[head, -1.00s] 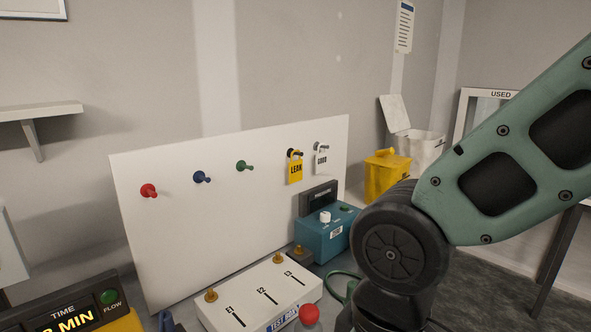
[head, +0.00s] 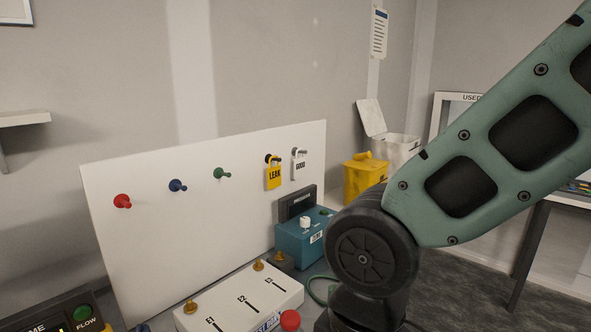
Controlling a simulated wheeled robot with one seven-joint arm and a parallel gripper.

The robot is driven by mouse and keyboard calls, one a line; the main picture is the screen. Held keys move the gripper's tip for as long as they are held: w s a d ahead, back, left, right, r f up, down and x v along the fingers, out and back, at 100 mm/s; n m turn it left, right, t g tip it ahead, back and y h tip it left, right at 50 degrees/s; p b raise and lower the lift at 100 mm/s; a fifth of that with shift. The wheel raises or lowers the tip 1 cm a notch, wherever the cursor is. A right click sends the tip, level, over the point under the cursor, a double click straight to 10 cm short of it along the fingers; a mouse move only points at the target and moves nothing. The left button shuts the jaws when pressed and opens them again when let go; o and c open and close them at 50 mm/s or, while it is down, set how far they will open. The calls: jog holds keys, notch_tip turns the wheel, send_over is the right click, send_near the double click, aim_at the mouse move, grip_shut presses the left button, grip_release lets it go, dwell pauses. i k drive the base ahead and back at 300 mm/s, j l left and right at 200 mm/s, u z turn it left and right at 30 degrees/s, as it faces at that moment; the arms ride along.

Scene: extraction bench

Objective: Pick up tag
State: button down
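Two tags hang from pegs at the right end of an upright white board (head: 150,250). The yellow tag (head: 273,179) reads LEAK, and the white tag (head: 298,168) to its right reads GOOD. Both hang apart from my arm, which fills the right side of the head view. My gripper is out of view, so its fingers and anything in them are hidden.
Red (head: 122,201), blue (head: 177,186) and green (head: 220,173) pegs on the board are bare. A white test box (head: 235,300) and a teal device (head: 302,240) stand before it. Yellow (head: 360,183) and white (head: 396,150) bins stand behind right.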

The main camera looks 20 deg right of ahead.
aim_at(275, 180)
jog(key=i+l+u, duration=0.1)
jog(key=i+l, duration=0.25)
jog(key=l, duration=0.3)
jog(key=i+l+u, duration=0.15)
jog(key=l, duration=0.2)
jog(key=i+l, duration=0.2)
jog(key=l, duration=0.15)
jog(key=i+l+u, duration=0.15)
jog(key=l, duration=0.2)
jog(key=i+l, duration=0.15)
jog(key=l, duration=0.25)
jog(key=i+u, duration=0.05)
